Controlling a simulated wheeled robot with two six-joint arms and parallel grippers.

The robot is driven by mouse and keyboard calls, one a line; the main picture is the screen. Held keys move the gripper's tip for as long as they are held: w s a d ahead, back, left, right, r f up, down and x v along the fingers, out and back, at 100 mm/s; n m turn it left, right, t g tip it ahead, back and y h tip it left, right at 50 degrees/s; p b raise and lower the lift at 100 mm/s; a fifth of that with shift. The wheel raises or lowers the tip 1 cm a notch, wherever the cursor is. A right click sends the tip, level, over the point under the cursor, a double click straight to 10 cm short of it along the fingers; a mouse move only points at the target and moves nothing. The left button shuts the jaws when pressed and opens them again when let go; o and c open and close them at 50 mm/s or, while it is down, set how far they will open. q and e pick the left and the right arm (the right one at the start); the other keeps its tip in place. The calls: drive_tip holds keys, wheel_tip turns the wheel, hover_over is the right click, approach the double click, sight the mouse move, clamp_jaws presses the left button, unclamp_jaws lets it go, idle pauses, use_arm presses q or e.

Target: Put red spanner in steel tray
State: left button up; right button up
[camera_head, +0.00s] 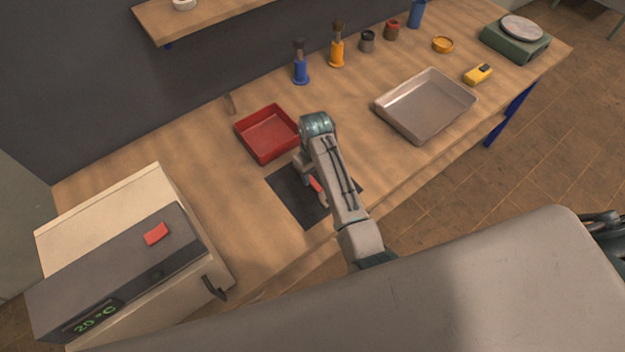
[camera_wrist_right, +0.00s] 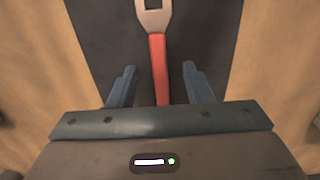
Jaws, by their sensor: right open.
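The red spanner (camera_head: 316,188) lies on a dark mat (camera_head: 292,200) on the wooden bench, partly hidden by my right arm in the head view. In the right wrist view the spanner (camera_wrist_right: 158,62) shows a red handle and a grey open-jaw head pointing away. My right gripper (camera_wrist_right: 157,80) is open, its two blue-grey fingers on either side of the red handle, apart from it. How high the fingers are above the mat is unclear. The steel tray (camera_head: 427,128) sits empty on the bench to the right. My left gripper is not in view.
A red tray (camera_head: 265,147) stands just behind the mat. A cream oven-like box (camera_head: 110,215) with a display stands at the left. Blue (camera_head: 301,72) and orange (camera_head: 337,55) bottles, small jars and a green scale (camera_head: 515,45) line the back. Bench is clear between mat and steel tray.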

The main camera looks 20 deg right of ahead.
sight(315, 184)
drive_tip(key=shift+f+p, duration=0.35)
wheel_tip(315, 184, down, 3)
drive_tip(key=shift+d+f+p, duration=0.1)
drive_tip(key=shift+d+p, duration=0.05)
drive_tip(key=shift+p, duration=0.5)
drive_tip(key=shift+f, duration=0.55)
clamp_jaws()
drive_tip(key=shift+r, duration=0.1)
